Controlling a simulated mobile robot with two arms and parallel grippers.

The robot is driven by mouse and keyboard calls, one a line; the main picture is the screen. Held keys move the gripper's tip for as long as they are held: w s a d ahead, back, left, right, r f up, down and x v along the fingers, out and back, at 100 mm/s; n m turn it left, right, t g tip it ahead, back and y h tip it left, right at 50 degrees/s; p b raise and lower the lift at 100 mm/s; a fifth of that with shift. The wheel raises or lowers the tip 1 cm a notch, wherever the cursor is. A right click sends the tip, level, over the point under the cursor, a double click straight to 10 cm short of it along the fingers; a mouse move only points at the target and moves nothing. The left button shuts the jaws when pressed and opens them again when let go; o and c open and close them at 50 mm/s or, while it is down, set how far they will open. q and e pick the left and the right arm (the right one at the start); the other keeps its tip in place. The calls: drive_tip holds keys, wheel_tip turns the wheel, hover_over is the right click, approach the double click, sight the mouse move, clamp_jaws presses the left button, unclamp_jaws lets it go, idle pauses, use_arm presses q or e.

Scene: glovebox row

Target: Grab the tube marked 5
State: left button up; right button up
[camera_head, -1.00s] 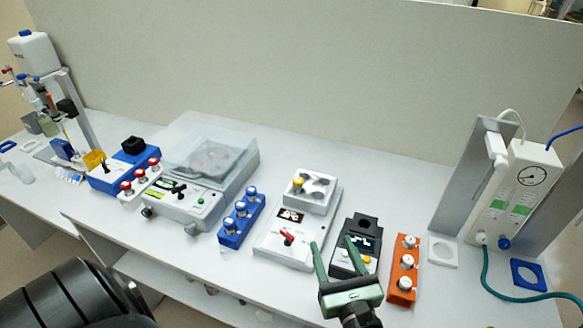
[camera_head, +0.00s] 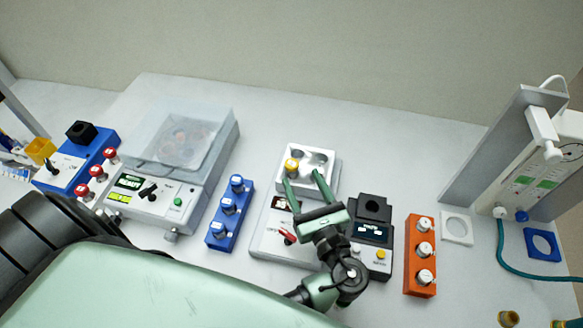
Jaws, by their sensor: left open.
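No number 5 is readable on any tube cap at this size. My left gripper (camera_head: 301,176) is open and empty, with its fingertips over or near the front edge of the white block with round wells (camera_head: 325,184). A yellow-capped tube (camera_head: 292,165) stands in that block's left well, just beyond the left fingertip; I cannot tell whether they touch. Blue-capped tubes (camera_head: 228,205) stand in a blue rack (camera_head: 217,238), white-capped tubes (camera_head: 424,249) in an orange rack (camera_head: 416,291), and red-capped tubes (camera_head: 96,171) at the left. My right gripper is not in view.
A lidded machine (camera_head: 150,194) stands left of the blue rack. A black device with a display (camera_head: 372,232) sits close right of my left gripper. A white square ring (camera_head: 457,228) and a gauge unit with a green hose (camera_head: 500,250) are at the right. The table behind the block is clear.

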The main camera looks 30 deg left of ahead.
sight(294, 169)
use_arm(q)
drive_tip(key=shift+w+a+f, duration=0.15)
drive_tip(key=shift+f, duration=0.8)
drive_tip(key=shift+w+a+r+p, duration=0.15)
drive_tip(key=shift+w+a+p, duration=0.2)
drive_tip(key=shift+w+a, duration=0.15)
drive_tip(key=p+x, duration=0.2)
drive_tip(key=x, duration=0.3)
drive_tip(key=shift+w+a, duration=0.1)
drive_tip(key=shift+a, duration=0.15)
drive_tip(key=shift+w+a, duration=0.2)
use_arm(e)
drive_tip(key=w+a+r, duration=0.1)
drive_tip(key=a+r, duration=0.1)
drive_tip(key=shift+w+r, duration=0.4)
use_arm(q)
drive_tip(key=shift+c, duration=0.4)
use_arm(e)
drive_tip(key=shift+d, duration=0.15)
use_arm(q)
clamp_jaws()
